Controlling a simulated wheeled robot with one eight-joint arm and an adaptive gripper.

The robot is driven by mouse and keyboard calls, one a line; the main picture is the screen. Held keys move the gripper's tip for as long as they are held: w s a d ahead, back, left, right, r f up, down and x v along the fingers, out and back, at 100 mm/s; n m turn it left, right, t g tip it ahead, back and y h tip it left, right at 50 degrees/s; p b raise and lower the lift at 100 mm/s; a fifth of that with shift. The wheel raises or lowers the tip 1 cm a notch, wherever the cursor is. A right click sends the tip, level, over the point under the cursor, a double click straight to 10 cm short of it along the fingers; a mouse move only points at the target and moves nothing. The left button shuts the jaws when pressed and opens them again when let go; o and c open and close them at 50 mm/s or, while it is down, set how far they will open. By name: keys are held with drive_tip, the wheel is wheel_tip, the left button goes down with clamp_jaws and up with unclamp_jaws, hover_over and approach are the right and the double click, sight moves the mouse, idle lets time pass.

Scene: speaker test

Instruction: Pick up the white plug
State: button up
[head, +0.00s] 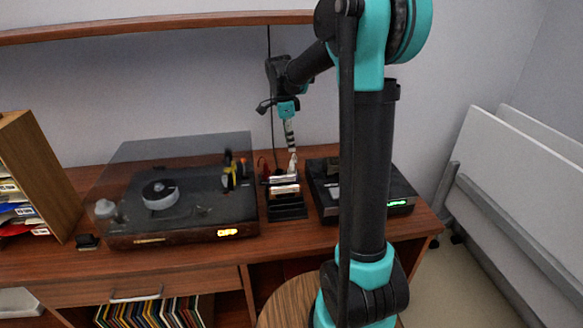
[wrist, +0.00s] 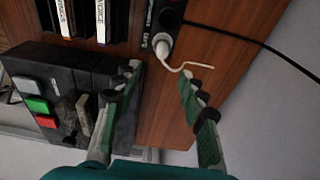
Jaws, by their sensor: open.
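The white plug (wrist: 161,43) shows near the top middle of the wrist view, at the end of a dark socket strip (wrist: 170,14). A thin white cord (wrist: 195,65) bends away from it to the right. My gripper (wrist: 160,72) is open, with its fingertips either side of and just short of the plug in the picture; nothing is between them. In the head view my gripper (head: 291,150) hangs fingers down at the back of the desk, between the record player and the black device. I cannot clearly make out the plug there.
A black rack (head: 287,212) holds labelled cases. A black device (head: 395,190) with buttons (wrist: 38,104) stands right, close to my left finger in the wrist view. A black cable (wrist: 250,42) runs right.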

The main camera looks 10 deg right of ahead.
sight(292, 162)
drive_tip(key=f, duration=0.6)
drive_tip(key=d+f, duration=0.1)
drive_tip(key=f, duration=0.2)
drive_tip(key=shift+w+f, duration=0.15)
drive_tip(key=shift+f, duration=0.2)
drive_tip(key=shift+c, duration=0.2)
clamp_jaws()
